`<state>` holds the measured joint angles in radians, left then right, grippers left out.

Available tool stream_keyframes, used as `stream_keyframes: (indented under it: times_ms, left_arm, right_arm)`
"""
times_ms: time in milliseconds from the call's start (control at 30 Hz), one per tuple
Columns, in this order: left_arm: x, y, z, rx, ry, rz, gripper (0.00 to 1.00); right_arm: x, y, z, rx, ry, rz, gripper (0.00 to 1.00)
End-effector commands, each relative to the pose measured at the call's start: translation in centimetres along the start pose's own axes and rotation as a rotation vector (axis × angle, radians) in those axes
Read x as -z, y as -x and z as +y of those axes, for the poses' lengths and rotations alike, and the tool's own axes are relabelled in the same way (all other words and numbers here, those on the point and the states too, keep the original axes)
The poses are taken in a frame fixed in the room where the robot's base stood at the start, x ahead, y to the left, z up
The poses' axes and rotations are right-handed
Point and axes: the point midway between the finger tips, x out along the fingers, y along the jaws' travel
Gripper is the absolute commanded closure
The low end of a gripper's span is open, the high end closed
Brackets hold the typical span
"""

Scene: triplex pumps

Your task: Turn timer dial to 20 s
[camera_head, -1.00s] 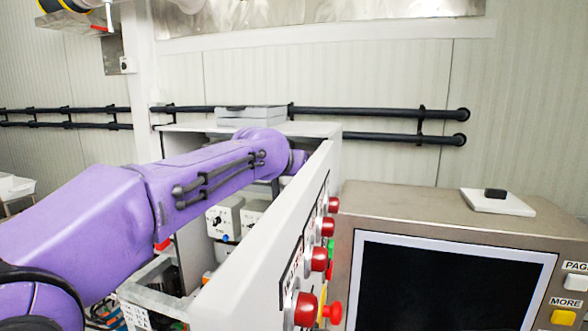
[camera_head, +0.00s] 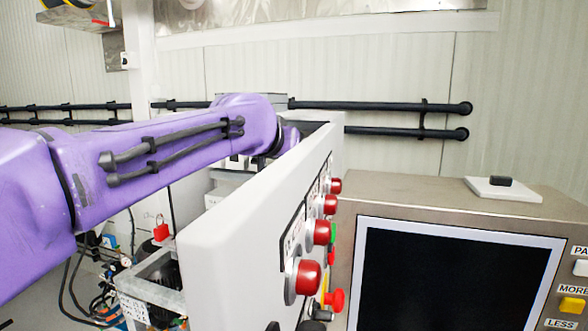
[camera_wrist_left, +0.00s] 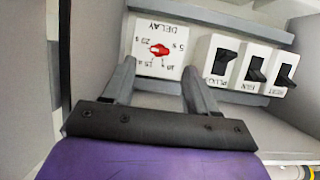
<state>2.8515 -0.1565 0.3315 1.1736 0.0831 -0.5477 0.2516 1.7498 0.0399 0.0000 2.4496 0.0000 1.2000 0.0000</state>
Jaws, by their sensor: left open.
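The timer dial, a red knob (camera_wrist_left: 159,49), sits on a white plate (camera_wrist_left: 143,69) marked DELAY, which appears upside down in the left wrist view. Marks for 5 s, 10, 15 s and 20 s ring the knob; its exact setting is too small to read. My left gripper (camera_wrist_left: 158,70) is open, its two grey fingers apart on either side of the lower plate, with the knob in line with the gap and nothing held. In the head view my purple left arm reaches behind the panel, which hides the gripper and dial. My right gripper is out of view.
Black rocker switches (camera_wrist_left: 256,69) stand right of the dial. The thick grey panel (camera_head: 235,225) with red buttons (camera_head: 307,277) stands beside my left arm. A control console with a dark screen (camera_head: 450,280) is at the right. Black rails (camera_head: 390,105) run along the wall.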

Motion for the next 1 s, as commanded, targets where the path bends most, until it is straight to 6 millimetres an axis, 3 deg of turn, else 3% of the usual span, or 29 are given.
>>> stream_keyframes:
  times_ms: [133,300,567,667,767,867,900,967,1000]
  left_arm:
    - [-0.7,2.7,0.0,-0.003,0.001,0.002,0.43]
    - [-0.3,4.3,0.0,-0.002,0.0,-0.002,0.43]
    - [-0.1,4.5,0.0,0.0,0.0,-0.002,0.43]
    - [-1.0,3.5,-0.7,0.008,0.006,-0.024,0.43]
    - [-4.7,0.5,-3.1,0.038,0.031,-0.104,0.43]
    - [-11.6,-3.5,-6.9,0.087,0.071,-0.231,0.43]
    - [-14.8,-4.8,-8.5,0.109,0.089,-0.286,0.43]
    - [-19.7,-6.2,-10.8,0.142,0.113,-0.367,0.43]
    - [-23.1,-6.8,-12.2,0.164,0.13,-0.42,0.43]
  right_arm:
    - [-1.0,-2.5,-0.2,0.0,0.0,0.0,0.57]
    - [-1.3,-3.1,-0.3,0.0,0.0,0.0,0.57]
    - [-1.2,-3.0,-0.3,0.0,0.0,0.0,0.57]
    - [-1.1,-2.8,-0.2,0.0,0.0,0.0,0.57]
    - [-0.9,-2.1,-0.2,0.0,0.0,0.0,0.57]
    - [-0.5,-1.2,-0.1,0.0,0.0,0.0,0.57]
    - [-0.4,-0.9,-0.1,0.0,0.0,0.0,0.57]
    - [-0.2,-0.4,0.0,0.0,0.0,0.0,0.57]
    - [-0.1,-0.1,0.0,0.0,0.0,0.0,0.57]
